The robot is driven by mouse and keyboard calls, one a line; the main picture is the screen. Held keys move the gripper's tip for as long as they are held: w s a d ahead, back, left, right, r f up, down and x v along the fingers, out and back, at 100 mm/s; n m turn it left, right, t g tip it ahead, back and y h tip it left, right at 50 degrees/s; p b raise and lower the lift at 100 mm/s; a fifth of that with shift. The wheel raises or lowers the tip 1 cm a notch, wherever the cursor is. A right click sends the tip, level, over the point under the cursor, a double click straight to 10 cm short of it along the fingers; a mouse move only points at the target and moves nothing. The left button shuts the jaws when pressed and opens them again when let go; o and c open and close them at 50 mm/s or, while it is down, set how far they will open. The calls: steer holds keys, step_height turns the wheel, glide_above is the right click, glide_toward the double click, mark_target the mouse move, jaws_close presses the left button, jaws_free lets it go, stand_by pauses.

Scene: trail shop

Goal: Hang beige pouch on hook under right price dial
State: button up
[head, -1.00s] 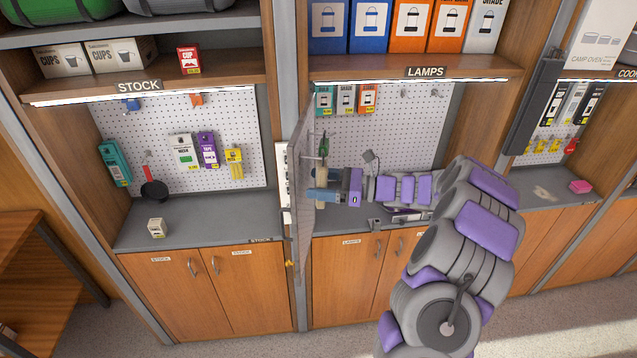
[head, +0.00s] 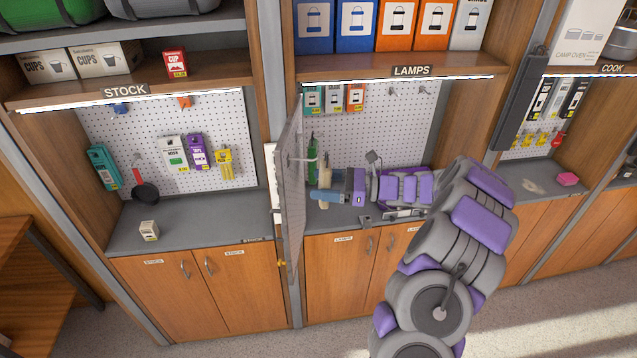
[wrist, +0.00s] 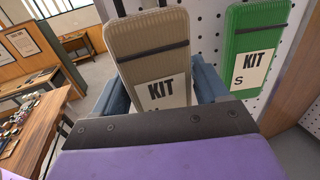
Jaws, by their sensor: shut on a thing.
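My gripper (head: 328,196) has blue fingers shut on the beige pouch (wrist: 152,60). In the wrist view the pouch is upright between the fingers, its KIT label facing the camera and its lower end hidden by my gripper. In the head view only a small part of the beige pouch (head: 326,174) shows, beside the perforated side panel (head: 291,190). A green KIT pouch (wrist: 257,45) is against a perforated board, right of the beige one; it also shows in the head view (head: 312,155). I cannot make out the right price dial or the hook under it.
The lamps bay's back pegboard (head: 400,125) holds small boxes at upper left and bare hooks (head: 394,91) at upper right. The stock bay counter (head: 195,228) is mostly clear. My arm covers the lamps bay's right side.

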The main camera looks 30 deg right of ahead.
steer(key=shift+d, duration=0.6)
steer(key=s+d, duration=0.1)
steer(key=s+d+p, duration=0.1)
steer(key=s+d, duration=0.1)
steer(key=shift+s+r, duration=0.2)
steer(key=shift+a, duration=0.35)
steer(key=shift+d, duration=0.2)
